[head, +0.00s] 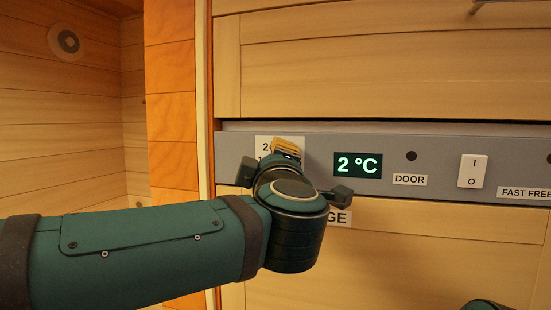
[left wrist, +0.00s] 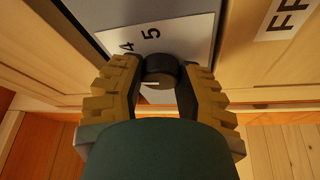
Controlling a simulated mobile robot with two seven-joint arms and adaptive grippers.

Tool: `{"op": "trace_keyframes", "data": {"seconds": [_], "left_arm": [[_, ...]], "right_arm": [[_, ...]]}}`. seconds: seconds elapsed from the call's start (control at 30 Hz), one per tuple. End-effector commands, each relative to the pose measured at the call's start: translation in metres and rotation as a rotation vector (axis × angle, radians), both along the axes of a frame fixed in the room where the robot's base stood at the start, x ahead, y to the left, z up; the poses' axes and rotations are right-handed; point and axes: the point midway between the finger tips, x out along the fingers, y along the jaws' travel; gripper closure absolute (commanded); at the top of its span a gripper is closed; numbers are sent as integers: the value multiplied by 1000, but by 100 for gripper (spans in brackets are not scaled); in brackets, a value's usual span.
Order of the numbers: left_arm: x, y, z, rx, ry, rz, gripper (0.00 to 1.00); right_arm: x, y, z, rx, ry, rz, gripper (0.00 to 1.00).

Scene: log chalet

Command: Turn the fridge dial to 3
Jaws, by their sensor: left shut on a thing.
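The fridge dial (left wrist: 160,68) is a dark round knob with a short white mark, standing on a white number plate (left wrist: 190,40) in the left wrist view. The numbers 4 and 5 show beside it; the others are hidden there. My left gripper (left wrist: 160,80) has its yellow ridged fingers closed on both sides of the dial. A lit display (head: 357,165) reads 2 °C. My right gripper is not visible.
The grey control panel (head: 320,150) runs between wooden fronts. Right of the display are a dark round spot (head: 411,156) above a DOOR label (head: 410,179), a white rocker switch (head: 472,171) and a FAST FREE... label (head: 526,193). A wooden wall stands at left.

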Motion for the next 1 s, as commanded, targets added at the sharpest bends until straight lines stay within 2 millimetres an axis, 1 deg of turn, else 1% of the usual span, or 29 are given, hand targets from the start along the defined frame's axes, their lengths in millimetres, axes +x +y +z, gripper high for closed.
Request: {"op": "trace_keyframes", "data": {"seconds": [0.03,0.3,0.87,0.9,0.97,1.0], "left_arm": [[0,1,4,-26,3,2,100],[0,1,3,-122,33,2,100],[0,1,3,-148,42,2,100],[0,2,3,-148,41,2,52],[0,1,3,-147,42,2,32],[0,1,3,-147,42,2,32]], "right_arm": [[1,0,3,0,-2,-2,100],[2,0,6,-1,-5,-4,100],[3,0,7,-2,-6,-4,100],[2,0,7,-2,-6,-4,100],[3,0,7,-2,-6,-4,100],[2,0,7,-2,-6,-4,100]]}}
